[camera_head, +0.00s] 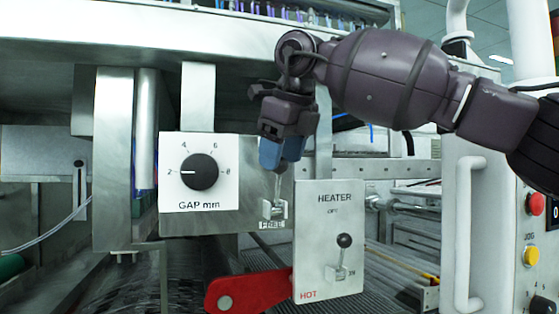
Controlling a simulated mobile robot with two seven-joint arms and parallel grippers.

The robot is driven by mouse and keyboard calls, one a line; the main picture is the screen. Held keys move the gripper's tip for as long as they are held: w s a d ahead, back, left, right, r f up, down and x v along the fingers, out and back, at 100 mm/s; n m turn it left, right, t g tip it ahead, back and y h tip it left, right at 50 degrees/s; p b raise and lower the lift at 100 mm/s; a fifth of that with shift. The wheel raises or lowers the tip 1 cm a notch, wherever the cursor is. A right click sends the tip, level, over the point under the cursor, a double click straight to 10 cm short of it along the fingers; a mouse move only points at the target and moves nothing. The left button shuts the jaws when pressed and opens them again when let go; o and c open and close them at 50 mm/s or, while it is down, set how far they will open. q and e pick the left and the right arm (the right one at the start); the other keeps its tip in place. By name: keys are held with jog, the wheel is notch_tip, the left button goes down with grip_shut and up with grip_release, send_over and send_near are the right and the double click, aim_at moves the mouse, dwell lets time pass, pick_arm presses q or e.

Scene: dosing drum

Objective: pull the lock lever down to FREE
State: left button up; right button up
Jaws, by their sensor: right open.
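The lock lever (278,187) is a thin metal stem that rises from a small bracket on the metal plate, between the GAP mm dial plate and the HEATER panel. It points up, and its upper end is hidden behind my right gripper's fingers. A small label (272,225) sits under the bracket, too small to read surely. My right gripper (282,154), with blue fingertips, reaches down at the lever's top from above. It is open. I cannot tell whether the fingers touch the lever. My left gripper is not in view.
The GAP mm dial (200,172) is left of the lever. The HEATER panel (315,225), with its black-knobbed lever (344,241), stands close on the right. A red arm (245,291) lies below. A metal beam (130,40) runs overhead. Control buttons (535,204) are at far right.

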aim_at(278, 187)
jog(key=shift+x, duration=1.15)
grip_shut()
